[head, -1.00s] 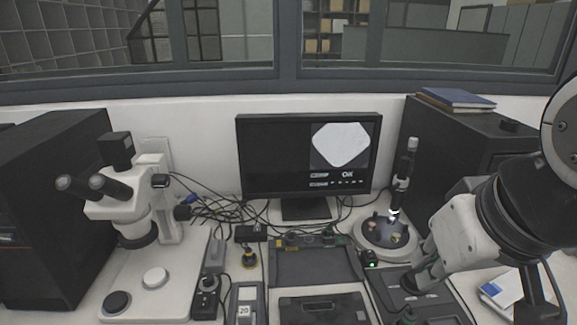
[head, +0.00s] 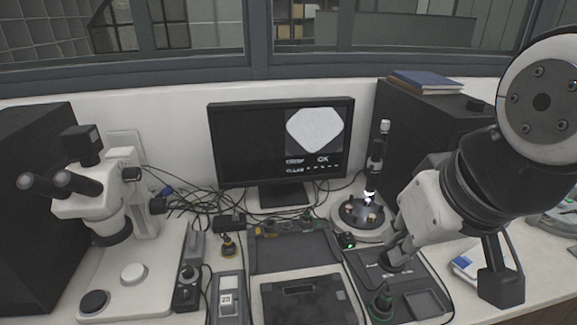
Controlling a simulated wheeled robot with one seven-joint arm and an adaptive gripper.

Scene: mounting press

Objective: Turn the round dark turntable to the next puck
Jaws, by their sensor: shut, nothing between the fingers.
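The round dark turntable (head: 367,222) sits on a pale round base (head: 343,229) at the right of the bench. Small pucks stand on it, including a pale one (head: 348,207) at its left; the others are too small to tell well. An upright pen-like microscope (head: 376,160) stands over it with its light lit. My gripper (head: 392,262) is shut and empty, pointing down in front of the turntable over a dark tray. My arm partly hides the turntable's right side. I cannot tell whether the fingertips touch the tray.
A stereo microscope (head: 98,195) stands at the left. Dark trays (head: 292,249) fill the middle front. A dark cabinet (head: 425,125) with books is behind right.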

